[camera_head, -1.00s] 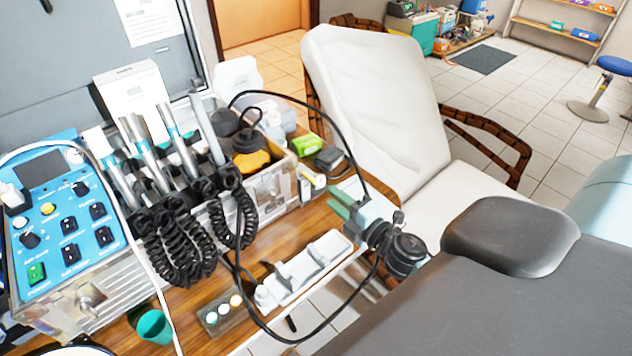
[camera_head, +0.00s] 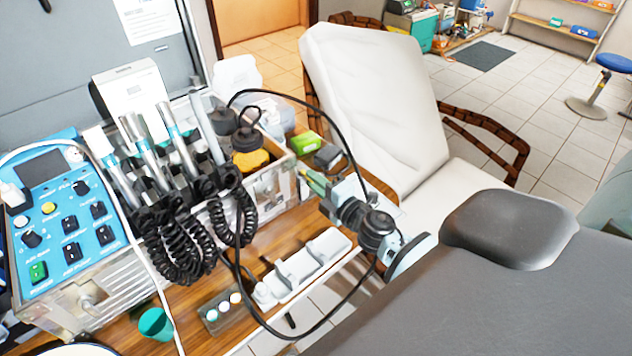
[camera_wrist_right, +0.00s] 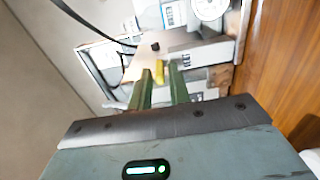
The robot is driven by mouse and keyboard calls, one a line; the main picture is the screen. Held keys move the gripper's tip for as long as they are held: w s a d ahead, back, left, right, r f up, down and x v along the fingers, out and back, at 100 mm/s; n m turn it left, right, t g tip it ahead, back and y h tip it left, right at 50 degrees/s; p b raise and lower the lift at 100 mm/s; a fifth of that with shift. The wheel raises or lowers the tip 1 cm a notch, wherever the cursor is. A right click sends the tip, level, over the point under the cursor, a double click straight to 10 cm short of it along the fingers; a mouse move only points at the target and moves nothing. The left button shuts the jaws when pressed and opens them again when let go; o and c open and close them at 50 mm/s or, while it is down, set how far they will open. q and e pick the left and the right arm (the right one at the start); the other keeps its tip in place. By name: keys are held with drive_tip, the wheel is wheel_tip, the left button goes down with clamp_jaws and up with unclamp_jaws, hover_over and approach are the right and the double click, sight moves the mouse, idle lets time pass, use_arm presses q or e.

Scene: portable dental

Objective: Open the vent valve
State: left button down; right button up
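My right gripper (camera_head: 306,177) reaches from the right over the wooden tabletop to the right end of the metal-edged dental case (camera_head: 272,190). In the right wrist view its two green fingers (camera_wrist_right: 161,78) stand apart, with a gap between them. A small yellow part (camera_wrist_right: 159,73), which looks like the vent valve's lever, shows between and just beyond the fingertips, in front of the case's end wall. I cannot tell whether either finger touches it. In the head view the fingers and wrist hide this spot. My left gripper is not in view.
A black cable (camera_head: 335,115) loops around my right arm. A white holder (camera_head: 305,265) and a small tray of vials (camera_head: 222,312) lie on the table (camera_head: 185,300) below. The white chair (camera_head: 375,90) stands behind; the grey padded seat is at right.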

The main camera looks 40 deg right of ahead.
sight(304, 170)
clamp_jaws()
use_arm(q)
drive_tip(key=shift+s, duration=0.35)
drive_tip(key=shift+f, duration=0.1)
